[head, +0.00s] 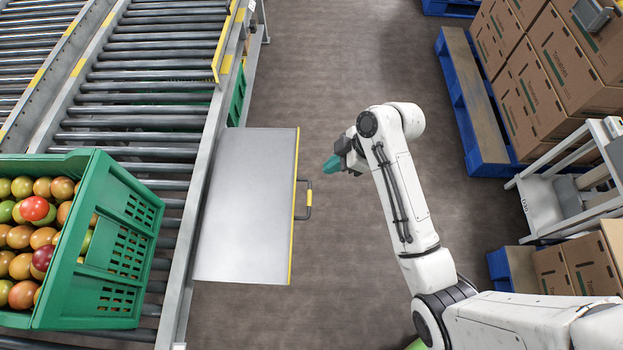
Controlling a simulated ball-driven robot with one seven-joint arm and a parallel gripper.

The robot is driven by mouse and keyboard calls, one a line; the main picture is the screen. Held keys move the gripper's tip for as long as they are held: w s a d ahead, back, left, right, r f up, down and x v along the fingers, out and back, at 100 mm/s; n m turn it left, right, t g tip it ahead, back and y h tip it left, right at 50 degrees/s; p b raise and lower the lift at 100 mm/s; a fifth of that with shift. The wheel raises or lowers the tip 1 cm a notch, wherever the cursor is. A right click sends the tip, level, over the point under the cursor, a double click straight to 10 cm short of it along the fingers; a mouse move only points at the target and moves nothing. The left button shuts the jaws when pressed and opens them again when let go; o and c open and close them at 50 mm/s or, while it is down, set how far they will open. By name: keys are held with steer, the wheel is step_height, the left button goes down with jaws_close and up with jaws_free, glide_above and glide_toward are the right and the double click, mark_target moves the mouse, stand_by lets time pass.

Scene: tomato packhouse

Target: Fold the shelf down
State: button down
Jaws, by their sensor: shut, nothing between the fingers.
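The shelf (245,205) is a flat grey metal panel on the right side of the roller conveyor. It stands out from the conveyor's side frame, and its broad face shows to the camera. A yellow strip runs along its right edge, with a dark handle with a yellow grip (309,199) on it. My gripper (329,166) has green fingertips and is shut and empty. It is just right of the shelf's edge, a little above the handle in the picture, and appears apart from both.
A green crate of tomatoes (110,245) sits on the roller conveyor (150,75) at left. Blue pallets (470,110) with stacked cartons (545,75) and a white cart (545,205) stand at right. The floor (335,60) between conveyor and pallets is clear.

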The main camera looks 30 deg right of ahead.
steer(key=s+d+f+b+x, duration=0.1)
steer(key=d+b+x, duration=0.1)
steer(key=x, duration=1)
steer(key=shift+a+f+b, duration=0.2)
steer(key=shift+f+b, duration=0.1)
steer(key=shift+f, duration=0.4)
steer(key=shift+s, duration=0.1)
